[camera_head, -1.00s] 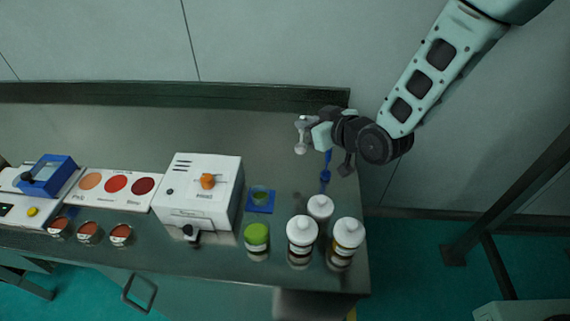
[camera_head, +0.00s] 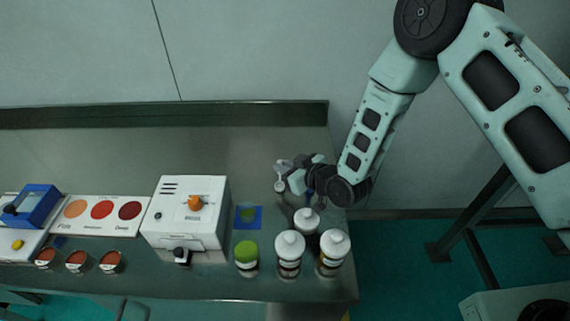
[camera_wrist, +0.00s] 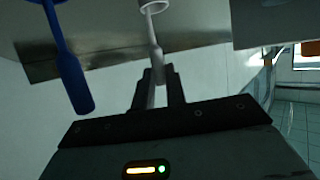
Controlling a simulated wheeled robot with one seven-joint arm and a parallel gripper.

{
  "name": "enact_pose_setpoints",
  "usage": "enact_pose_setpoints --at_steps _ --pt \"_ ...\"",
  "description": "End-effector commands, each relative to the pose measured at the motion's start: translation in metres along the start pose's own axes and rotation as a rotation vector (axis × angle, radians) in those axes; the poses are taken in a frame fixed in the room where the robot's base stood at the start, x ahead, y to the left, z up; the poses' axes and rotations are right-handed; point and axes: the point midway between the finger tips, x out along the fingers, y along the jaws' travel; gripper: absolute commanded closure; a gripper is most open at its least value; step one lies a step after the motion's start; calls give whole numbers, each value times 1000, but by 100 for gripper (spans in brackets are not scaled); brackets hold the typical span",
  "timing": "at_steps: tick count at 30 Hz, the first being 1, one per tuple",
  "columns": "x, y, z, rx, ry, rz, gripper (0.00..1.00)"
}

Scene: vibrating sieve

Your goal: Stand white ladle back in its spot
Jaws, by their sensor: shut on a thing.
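The white ladle (camera_head: 280,183) is in my gripper (camera_head: 287,171), over the right part of the bench, with its bowl end hanging to the left of the jaws. In the wrist view my gripper (camera_wrist: 157,80) is shut on the handle of the white ladle (camera_wrist: 153,30), and the ring-like bowl shows at the top edge. A blue ladle (camera_wrist: 68,62) is beside it on the left in the wrist view, apart from the jaws. In the head view the blue ladle is mostly hidden by my wrist. I cannot make out the white ladle's spot.
Several capped jars stand close in front of my gripper: white-capped ones (camera_head: 290,247) and a green-capped one (camera_head: 246,255). The back of the bench (camera_head: 230,150) is clear.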

Motion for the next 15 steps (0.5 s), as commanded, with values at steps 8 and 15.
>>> enact_pose_setpoints --at_steps 8,15 --pt "1 0 2 0 0 0 100" --pt "2 0 4 0 0 0 65"
